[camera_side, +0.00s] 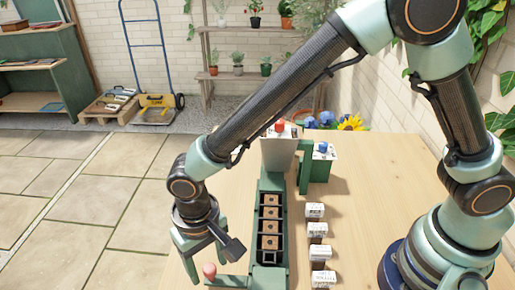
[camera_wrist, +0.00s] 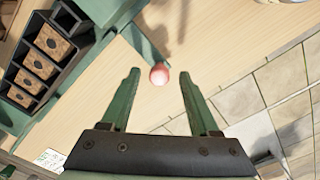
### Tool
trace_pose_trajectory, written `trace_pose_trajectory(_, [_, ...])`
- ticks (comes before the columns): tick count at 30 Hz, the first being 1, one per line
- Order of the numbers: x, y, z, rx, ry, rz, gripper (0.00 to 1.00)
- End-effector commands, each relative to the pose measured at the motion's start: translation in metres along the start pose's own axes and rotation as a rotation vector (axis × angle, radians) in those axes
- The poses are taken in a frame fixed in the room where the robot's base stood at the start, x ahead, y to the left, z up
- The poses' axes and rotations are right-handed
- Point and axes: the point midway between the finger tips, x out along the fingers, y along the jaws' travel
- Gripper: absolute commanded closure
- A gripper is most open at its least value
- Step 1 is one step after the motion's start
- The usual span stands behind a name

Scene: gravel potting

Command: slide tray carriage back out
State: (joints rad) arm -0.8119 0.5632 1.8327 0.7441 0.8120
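The tray carriage (camera_side: 254,240) is a dark tray with several compartments holding brown blocks with a dark hole on top. It sits in a green channel running from the grey hopper toward the near table edge. It also shows at upper left in the wrist view (camera_wrist: 63,75). A pink ball knob (camera_side: 209,270) is on a green arm at the channel's near left end. My gripper (camera_side: 203,266) is open just above the knob, pointing down. In the wrist view, the knob (camera_wrist: 159,75) appears between the two green fingertips, with gaps on both sides.
A grey hopper (camera_side: 279,153) with a red knob stands at the channel's far end. A green post with a blue-knobbed box (camera_side: 322,152) stands beside it. Several white labelled blocks (camera_side: 315,210) line the table right of the channel. The table's left edge is close to my gripper.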

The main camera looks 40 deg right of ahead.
Motion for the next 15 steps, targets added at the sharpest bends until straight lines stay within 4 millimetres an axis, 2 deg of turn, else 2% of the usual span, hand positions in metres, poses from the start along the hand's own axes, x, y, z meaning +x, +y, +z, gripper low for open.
trace_pose_trajectory(8, [-0.003,0.0,0.0,0.0,0.0,0.0,0.38])
trace_pose_trajectory(11, [-0.014,0.0,0.0,0.0,0.002,-0.002,0.38])
trace_pose_trajectory(15, [-0.04,-0.001,-0.001,0.0,0.004,-0.004,0.38])
